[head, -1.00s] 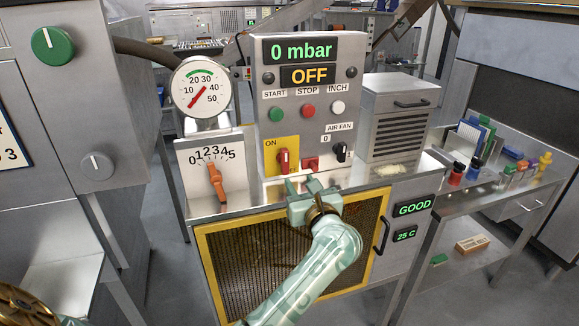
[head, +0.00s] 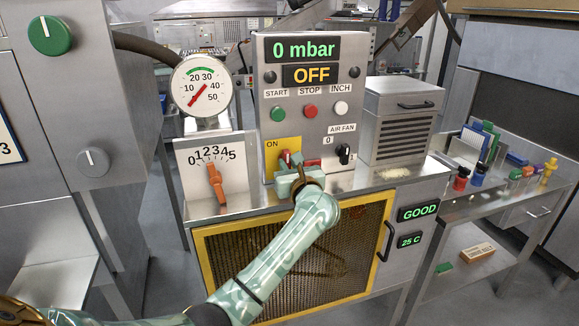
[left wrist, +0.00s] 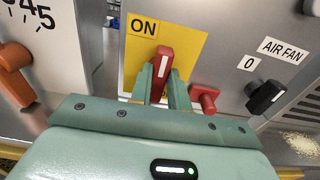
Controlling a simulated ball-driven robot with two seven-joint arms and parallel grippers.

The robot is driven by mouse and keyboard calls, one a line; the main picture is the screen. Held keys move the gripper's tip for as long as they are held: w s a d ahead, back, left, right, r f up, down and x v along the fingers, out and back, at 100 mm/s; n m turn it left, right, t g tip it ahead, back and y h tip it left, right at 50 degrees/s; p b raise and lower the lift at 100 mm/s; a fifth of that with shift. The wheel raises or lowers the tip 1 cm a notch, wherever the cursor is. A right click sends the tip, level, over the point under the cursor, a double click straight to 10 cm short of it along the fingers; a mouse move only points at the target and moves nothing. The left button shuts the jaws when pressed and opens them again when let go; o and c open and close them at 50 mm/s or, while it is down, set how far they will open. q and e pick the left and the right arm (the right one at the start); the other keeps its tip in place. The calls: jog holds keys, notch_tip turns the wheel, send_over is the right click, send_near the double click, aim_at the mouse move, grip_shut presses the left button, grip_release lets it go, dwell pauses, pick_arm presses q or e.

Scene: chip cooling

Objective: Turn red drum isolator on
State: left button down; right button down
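The red drum isolator handle (left wrist: 163,65), with a white stripe, sits on a yellow plate (left wrist: 190,45) marked ON at its upper left. It stands nearly upright, leaning slightly right in the left wrist view. In the head view its red part (head: 285,156) is largely hidden by my fingers. My left gripper (head: 291,162) reaches up from below. In the left wrist view its two fingers (left wrist: 162,90) lie close on either side of the handle and look shut on it. The panel display (head: 311,74) reads OFF. My right gripper is not in view.
A red knob (left wrist: 204,98) sits just right of the fingers, then the black AIR FAN switch (head: 344,154). An orange dial lever (head: 216,184) is at the left. The metal ledge (head: 378,184) and mesh door (head: 350,245) lie below the panel.

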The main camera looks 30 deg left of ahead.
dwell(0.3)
pick_arm(q)
jog(key=m+p, duration=0.2)
jog(key=shift+d+r+m, duration=0.1)
jog(key=shift+r+m, duration=0.05)
jog(key=shift+m, duration=0.15)
jog(key=m+p, duration=0.2)
jog(key=shift+w+m+p, duration=0.1)
jog(key=shift+m+p, duration=0.2)
jog(key=shift+m, duration=0.1)
jog(key=m+p, duration=0.3)
jog(key=shift+d+m, duration=0.15)
jog(key=shift+m, duration=0.15)
jog(key=m+p, duration=0.2)
jog(key=m, duration=0.1)
jog(key=shift+w+f+m+p, duration=0.1)
jog(key=shift+f+m+p, duration=0.1)
jog(key=shift+m+p, duration=0.1)
jog(key=m, duration=0.1)
jog(key=m+p, duration=0.2)
jog(key=m, duration=0.1)
jog(key=shift+f, duration=0.25)
jog(key=shift+f+m+p, duration=0.1)
jog(key=shift+m+p, duration=0.45)
jog(key=shift+m, duration=0.15)
